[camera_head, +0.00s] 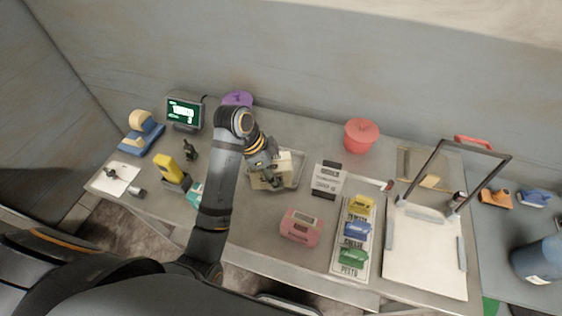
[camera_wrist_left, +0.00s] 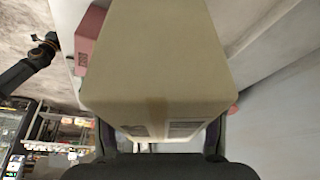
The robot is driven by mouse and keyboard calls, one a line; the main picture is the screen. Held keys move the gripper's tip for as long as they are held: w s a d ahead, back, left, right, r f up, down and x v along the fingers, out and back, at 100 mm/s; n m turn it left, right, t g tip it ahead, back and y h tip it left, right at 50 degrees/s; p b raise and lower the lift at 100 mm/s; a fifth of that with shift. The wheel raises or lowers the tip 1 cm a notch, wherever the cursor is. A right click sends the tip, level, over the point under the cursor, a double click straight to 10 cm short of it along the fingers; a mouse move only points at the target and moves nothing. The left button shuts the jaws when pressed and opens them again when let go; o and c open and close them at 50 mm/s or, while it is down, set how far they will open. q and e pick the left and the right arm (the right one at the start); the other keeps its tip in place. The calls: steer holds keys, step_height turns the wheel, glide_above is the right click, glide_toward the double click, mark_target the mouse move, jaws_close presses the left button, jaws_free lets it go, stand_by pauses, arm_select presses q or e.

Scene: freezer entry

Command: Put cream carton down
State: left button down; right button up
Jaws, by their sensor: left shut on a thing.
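The cream carton (camera_head: 285,164) is a pale box held in my left gripper (camera_head: 266,174). In the left wrist view the carton (camera_wrist_left: 155,65) fills the middle, between the two fingers of the gripper (camera_wrist_left: 160,138), which are shut on it. I cannot tell whether the carton's underside touches the tray. My arm and gripper hide part of both. My right gripper does not show clearly in either view.
A display (camera_head: 184,111) stands back left. Bare table (camera_head: 262,222) lies in front of the tray.

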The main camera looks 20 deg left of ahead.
arm_select(q)
steer(key=shift+w+a+f+b, duration=0.25)
steer(key=shift+w+f+b, duration=0.15)
steer(key=shift+b, duration=0.7)
steer(key=w+f+b, duration=0.2)
steer(key=w, duration=0.1)
steer(key=w+a+f+b, duration=0.1)
steer(key=w+f+b, duration=0.1)
steer(key=w+f, duration=0.1)
steer(key=w+a+f+b, duration=0.1)
steer(key=w+f+b, duration=0.1)
steer(key=w, duration=0.3)
steer(key=shift+w+f+b, duration=0.2)
steer(key=shift+w+b, duration=0.05)
steer(key=shift+b, duration=0.1)
steer(key=shift+w+f, duration=0.35)
steer(key=shift+f, duration=0.2)
step_height(320, 180, down, 3)
steer(key=shift+w+f+p, duration=0.1)
steer(key=shift+p, duration=0.65)
steer(key=shift+f, duration=0.1)
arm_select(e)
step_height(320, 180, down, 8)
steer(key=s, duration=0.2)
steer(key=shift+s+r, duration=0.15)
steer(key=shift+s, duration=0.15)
arm_select(q)
steer(key=shift+f, duration=0.1)
